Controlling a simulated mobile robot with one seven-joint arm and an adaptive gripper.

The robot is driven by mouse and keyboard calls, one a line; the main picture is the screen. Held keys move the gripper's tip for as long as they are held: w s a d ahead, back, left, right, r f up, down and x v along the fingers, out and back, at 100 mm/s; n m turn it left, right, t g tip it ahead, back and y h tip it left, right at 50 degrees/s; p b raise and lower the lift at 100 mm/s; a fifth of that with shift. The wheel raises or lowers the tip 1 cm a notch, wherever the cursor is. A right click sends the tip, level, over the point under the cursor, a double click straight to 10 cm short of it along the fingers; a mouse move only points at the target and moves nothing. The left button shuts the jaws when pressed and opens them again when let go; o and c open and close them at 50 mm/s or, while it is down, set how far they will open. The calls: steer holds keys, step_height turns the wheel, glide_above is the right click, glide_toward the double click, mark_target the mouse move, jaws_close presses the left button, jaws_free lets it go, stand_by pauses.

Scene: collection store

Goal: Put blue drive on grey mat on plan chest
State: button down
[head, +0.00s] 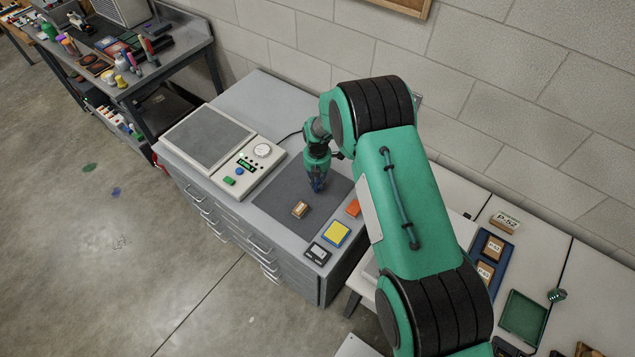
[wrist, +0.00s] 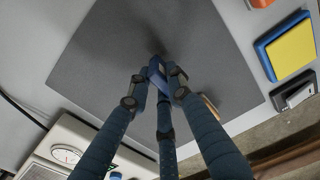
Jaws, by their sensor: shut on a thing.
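The grey mat (head: 275,200) lies on the top of the plan chest (head: 287,238) in the head view. It also fills the middle of the wrist view (wrist: 115,50). My gripper (head: 318,187) is over the mat, pointing down, near its far right part. In the wrist view its fingers (wrist: 157,82) are closed around the blue drive (wrist: 155,68), which shows as a small blue piece between the fingertips. Most of the drive is hidden by the fingers. I cannot tell whether the drive touches the mat.
A small brown box (head: 300,209) lies on the mat. An orange block (head: 353,207), a yellow-and-blue pad (head: 336,234) and a dark device (head: 318,253) lie along the right side. A machine with a dial (head: 245,168) stands left of the mat. The mat's left part is clear.

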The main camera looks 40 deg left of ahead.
steer(key=shift+f, duration=0.25)
steer(key=shift+f, duration=0.15)
steer(key=c, duration=1.6)
jaws_free()
steer(key=shift+r+b, duration=0.55)
steer(key=shift+r, duration=5.6)
